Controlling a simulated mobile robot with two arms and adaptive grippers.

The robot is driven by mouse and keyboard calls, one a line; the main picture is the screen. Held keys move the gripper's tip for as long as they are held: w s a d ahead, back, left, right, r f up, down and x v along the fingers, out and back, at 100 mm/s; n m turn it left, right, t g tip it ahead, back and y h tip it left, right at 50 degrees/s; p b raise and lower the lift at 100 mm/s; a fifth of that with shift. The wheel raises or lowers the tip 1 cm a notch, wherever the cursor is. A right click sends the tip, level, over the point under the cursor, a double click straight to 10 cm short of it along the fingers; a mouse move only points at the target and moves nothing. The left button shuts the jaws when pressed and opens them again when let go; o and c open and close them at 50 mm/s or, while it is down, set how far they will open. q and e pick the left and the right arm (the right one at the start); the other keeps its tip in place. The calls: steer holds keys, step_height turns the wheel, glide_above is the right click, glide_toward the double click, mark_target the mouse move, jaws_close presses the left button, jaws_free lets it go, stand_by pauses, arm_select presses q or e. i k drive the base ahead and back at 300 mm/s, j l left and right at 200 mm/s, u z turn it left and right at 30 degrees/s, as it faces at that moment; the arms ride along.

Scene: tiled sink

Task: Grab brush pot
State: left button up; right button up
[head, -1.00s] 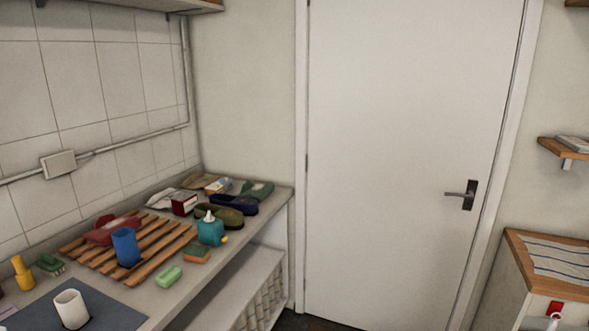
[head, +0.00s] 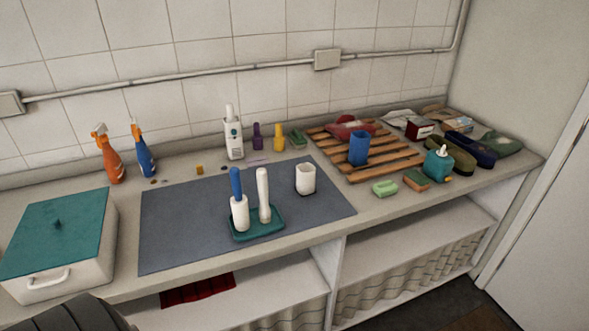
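No item is marked as the brush pot. A small white pot (head: 306,180) stands upright on the right part of a dark grey mat (head: 185,226). A blue cup (head: 359,148) stands on a wooden slatted rack (head: 388,168) further right. A teal tray (head: 270,224) on the mat holds two upright white items, one with a blue handle (head: 237,184) and one slim and all white (head: 264,196). Neither gripper shows in the head view, so nothing is seen in their grasp.
A teal-lidded box (head: 57,233) stands at the left. Spray bottles (head: 110,157) and a white bottle (head: 233,134) stand by the wall. Soap (head: 385,188), a sponge (head: 416,181) and shoes (head: 470,150) lie right. The mat's front is clear.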

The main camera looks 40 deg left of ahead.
mark_target(304, 172)
steer(key=j+u, duration=0.1)
steer(key=u, duration=0.95)
